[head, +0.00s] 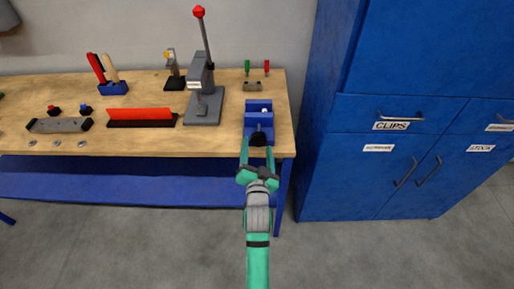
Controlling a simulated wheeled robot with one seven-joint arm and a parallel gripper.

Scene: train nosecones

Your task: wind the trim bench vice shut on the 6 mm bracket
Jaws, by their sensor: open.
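The blue bench vice (258,107) stands at the right front of the wooden bench, with its front end at the bench edge. A small pale piece (264,110) shows at its jaws; I cannot tell whether it is the 6 mm bracket or how far the jaws are apart. My gripper (257,149) is green and open, with its fingers pointing toward the front of the vice. A dark part at the vice's front (258,139) lies between or just beyond the fingertips. I cannot tell whether they touch it. The vice handle is not clearly visible.
A grey press (204,95) with a red-knobbed lever stands left of the vice on the bench (228,135). A red strip (140,115) lies farther left. Green and red-handled tools stand behind the vice. A blue cabinet (350,165) stands to the right. The floor in front is clear.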

